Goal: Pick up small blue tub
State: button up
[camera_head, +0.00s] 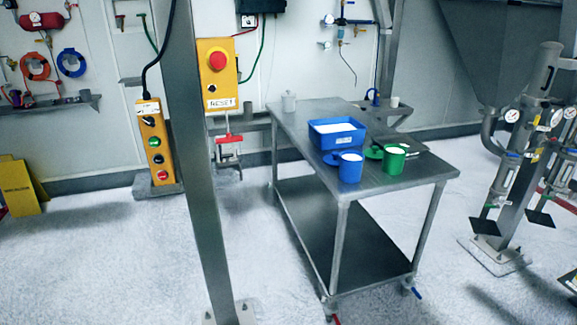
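A small blue cylindrical tub (349,173) stands upright near the front edge of a steel table, with white contents at its top. A blue lid-like piece (330,158) shows beside it on its left. A larger rectangular blue tub (337,140), also with white contents, sits just behind it. A green tub (394,164) of similar size to the small blue one stands to its right, with a green lid-like piece (373,153) beside it. My gripper is not in view.
The steel table (420,172) has a lower shelf and wheels. A metal post (196,150) rises left of the table. A yellow button box (155,142) stands farther left. Pipework with gauges (512,150) stands at right. The floor in front of the table is mostly clear.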

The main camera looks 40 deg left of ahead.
aim_at(351, 166)
jog(key=u, duration=1.4)
